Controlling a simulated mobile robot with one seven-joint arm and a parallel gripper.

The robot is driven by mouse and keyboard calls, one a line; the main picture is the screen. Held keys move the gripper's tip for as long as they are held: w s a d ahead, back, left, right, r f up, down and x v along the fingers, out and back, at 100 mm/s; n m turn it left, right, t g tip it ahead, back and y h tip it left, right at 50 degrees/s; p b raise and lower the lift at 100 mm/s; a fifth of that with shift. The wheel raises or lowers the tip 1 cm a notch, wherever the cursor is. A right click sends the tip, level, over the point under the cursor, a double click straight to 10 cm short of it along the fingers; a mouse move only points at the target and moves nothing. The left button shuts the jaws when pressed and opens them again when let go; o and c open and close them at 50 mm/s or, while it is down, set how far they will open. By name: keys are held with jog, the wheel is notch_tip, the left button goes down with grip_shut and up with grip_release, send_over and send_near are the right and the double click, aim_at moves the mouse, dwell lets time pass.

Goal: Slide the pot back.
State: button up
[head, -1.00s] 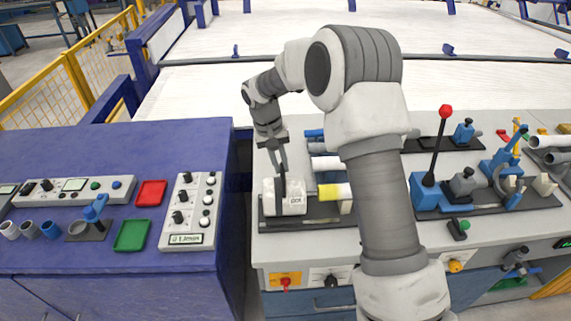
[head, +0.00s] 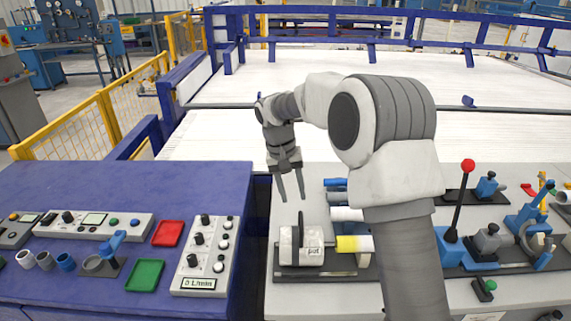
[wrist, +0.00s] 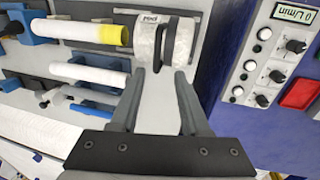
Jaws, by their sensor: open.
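The pot (head: 311,247) is a light grey and white cylinder with a "pot" label and a dark upright handle, at the left end of a dark rail on the grey bench. A white pipe with a yellow end (head: 353,244) lies just right of it. My gripper (head: 292,200) is open and empty, above and behind the pot, pointing down. In the wrist view the pot (wrist: 170,44) is beyond the open fingers of my gripper (wrist: 160,75), with its dark handle (wrist: 166,46) near the gap between them. The fingers look apart from the pot.
More pipes (head: 346,214) lie behind the pot. A blue clamp device with a red-knobbed lever (head: 452,220) stands to the right. The blue table (head: 110,185) at left holds a control box (head: 208,255) and red and green trays. A gap separates table and bench.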

notch_tip(320, 180, up, 10)
jog(key=a, duration=0.2)
jog(key=s+d+r+t+y, duration=0.1)
jog(key=s+d+r, duration=0.4)
jog(key=s, duration=0.2)
jog(key=s+d+r+t, duration=0.2)
jog(key=s+d+r, duration=0.2)
jog(key=s, duration=0.4)
jog(key=s+d+f+t, duration=0.1)
jog(key=s+d+f, duration=0.1)
jog(key=s, duration=0.6)
jog(key=s+d+f+t+y, duration=0.1)
jog(key=s+d+f, duration=0.1)
jog(key=s, duration=0.6)
jog(key=shift+s+d+f+t, duration=0.3)
jog(key=shift+d+f, duration=0.1)
jog(key=shift+d, duration=0.4)
